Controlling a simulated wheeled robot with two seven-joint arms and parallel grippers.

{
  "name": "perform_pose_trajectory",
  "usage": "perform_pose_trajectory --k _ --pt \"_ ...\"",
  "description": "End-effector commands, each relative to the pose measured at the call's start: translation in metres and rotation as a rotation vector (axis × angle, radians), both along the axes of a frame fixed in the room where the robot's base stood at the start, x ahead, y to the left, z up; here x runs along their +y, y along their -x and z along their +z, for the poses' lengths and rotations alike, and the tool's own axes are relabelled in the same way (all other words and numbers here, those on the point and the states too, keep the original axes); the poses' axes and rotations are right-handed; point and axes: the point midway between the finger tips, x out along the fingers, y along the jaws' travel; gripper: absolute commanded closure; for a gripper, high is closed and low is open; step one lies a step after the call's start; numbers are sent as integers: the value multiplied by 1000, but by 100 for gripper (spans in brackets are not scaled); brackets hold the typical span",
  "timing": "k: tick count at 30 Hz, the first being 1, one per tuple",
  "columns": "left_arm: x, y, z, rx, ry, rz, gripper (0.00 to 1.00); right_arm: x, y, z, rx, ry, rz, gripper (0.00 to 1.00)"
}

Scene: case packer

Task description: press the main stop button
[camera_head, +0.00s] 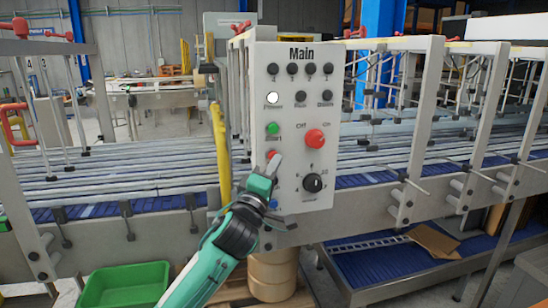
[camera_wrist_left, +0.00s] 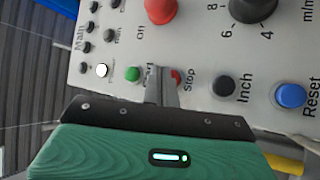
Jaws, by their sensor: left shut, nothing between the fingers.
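The light grey control panel (camera_head: 296,60), headed "Main", stands upright in the middle of the head view. Its red stop button (camera_head: 271,154) is in the left column, below the green start button (camera_head: 272,128). My left gripper (camera_head: 275,163) is shut and empty, its fingertips just in front of the stop button and covering part of it. In the left wrist view the stop button (camera_wrist_left: 176,77), labelled "Stop", shows just right of the closed fingers (camera_wrist_left: 160,84). The green button (camera_wrist_left: 132,74) is just left of them. I cannot tell whether the fingertips touch the stop button. My right gripper is not in view.
A larger red knob (camera_head: 315,139) and a black dial (camera_head: 313,183) are on the panel's right side. The black Inch button (camera_wrist_left: 223,86) and blue Reset button (camera_wrist_left: 290,95) are beyond Stop. A yellow post (camera_head: 221,150) stands left of the panel. A green bin (camera_head: 125,287) is below.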

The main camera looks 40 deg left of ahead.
Motion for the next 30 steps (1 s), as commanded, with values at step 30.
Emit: perform_pose_trajectory --k 30 --pt "-38 33 0 0 0 0 100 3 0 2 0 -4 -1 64"
